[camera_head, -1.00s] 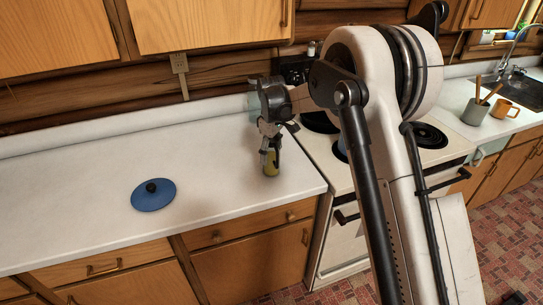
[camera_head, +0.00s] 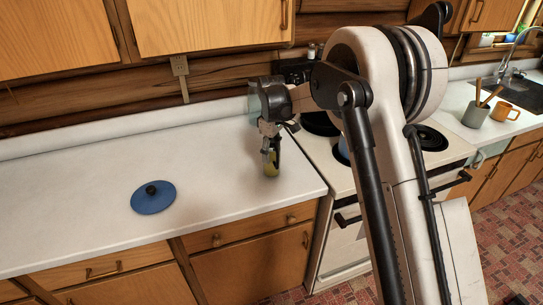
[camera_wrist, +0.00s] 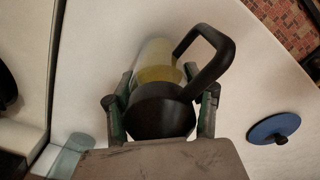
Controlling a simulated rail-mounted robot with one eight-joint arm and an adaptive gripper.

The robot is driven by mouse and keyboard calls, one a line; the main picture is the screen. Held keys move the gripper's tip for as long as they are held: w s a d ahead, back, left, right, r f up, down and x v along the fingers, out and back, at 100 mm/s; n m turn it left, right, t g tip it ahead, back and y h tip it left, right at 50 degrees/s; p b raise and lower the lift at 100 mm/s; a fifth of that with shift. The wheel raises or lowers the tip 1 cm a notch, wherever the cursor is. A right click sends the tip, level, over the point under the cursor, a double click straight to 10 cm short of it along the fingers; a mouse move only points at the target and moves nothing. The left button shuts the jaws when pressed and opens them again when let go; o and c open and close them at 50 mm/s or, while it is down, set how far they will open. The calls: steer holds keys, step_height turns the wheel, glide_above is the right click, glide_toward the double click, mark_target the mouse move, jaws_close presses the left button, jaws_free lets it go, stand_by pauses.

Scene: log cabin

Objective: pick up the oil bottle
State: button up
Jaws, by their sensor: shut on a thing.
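The oil bottle (camera_head: 270,169) stands upright on the white counter near its right end, by the stove. It is yellowish and clear, and its upper part is hidden by my gripper in the head view. In the wrist view the oil bottle (camera_wrist: 157,74) shows a dark round top and a dark looped handle. My gripper (camera_head: 270,150) comes down from above and is shut on the bottle. In the wrist view its fingers (camera_wrist: 160,105) lie on both sides of the dark top.
A blue lid (camera_head: 153,197) with a black knob lies on the counter to the left. The stove (camera_head: 345,185) adjoins the counter on the right. A grey pot with utensils (camera_head: 476,114) and an orange mug (camera_head: 504,112) stand farther right. The counter's middle is clear.

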mark_target(271, 145)
step_height(271, 145, up, 3)
steer(key=shift+b, duration=0.3)
steer(key=s+a+r+b, duration=0.1)
steer(key=s+a+r, duration=0.6)
steer(key=s, duration=0.2)
steer(key=shift+a+b, duration=0.3)
steer(key=shift+b, duration=0.05)
